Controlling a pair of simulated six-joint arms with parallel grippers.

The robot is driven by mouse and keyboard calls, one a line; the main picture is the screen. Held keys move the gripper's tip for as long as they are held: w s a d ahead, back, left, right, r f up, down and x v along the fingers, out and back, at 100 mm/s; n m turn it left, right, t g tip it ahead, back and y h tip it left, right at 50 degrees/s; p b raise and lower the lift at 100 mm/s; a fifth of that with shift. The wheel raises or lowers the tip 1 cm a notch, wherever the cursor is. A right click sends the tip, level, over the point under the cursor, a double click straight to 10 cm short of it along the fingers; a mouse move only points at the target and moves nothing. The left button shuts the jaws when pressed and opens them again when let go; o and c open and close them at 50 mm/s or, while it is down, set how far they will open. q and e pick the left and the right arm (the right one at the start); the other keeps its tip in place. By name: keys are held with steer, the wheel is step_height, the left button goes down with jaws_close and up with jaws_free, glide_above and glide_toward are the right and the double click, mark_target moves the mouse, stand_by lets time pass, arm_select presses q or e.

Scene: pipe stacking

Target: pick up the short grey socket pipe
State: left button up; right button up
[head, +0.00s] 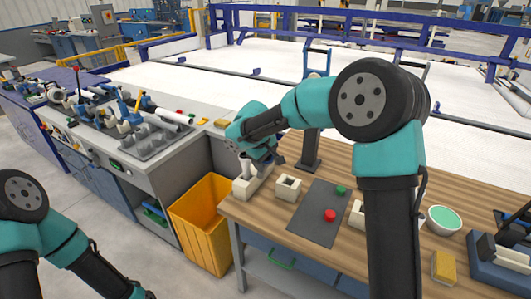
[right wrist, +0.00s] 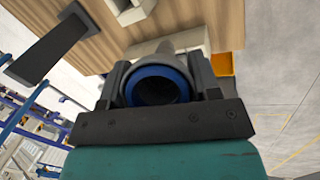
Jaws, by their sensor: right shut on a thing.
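The short grey socket pipe (right wrist: 157,86) shows end-on in the right wrist view, with a blue ring around its dark open mouth. The two dark fingers of my right gripper (right wrist: 160,76) press on either side of it. In the head view my right gripper (head: 254,158) is at the table's left corner, with the pale pipe (head: 245,170) below it. The pipe looks upright at a cream block (head: 242,188); I cannot tell whether its lower end is in the block or just above it. Of my left arm only upper links show; its gripper is out of frame.
A second cream block (head: 288,187) with a square hole stands beside a dark mat (head: 318,215) holding a red piece (head: 330,215) and a green piece (head: 341,190). A yellow bin (head: 203,222) stands left of the table. A bowl (head: 444,221) is at right.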

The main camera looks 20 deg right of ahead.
steer(key=shift+s+a+r, duration=0.1)
steer(key=shift+s+a, duration=0.1)
steer(key=shift+s, duration=0.35)
steer(key=shift+s+a, duration=0.15)
steer(key=shift+s, duration=0.4)
steer(key=s+d+r+m+g, duration=0.1)
steer(key=s+r+m, duration=0.4)
steer(key=r, duration=0.2)
steer(key=shift+d+r+m+g, duration=0.15)
steer(key=shift+d+m+g, duration=0.15)
steer(key=shift+a, duration=0.15)
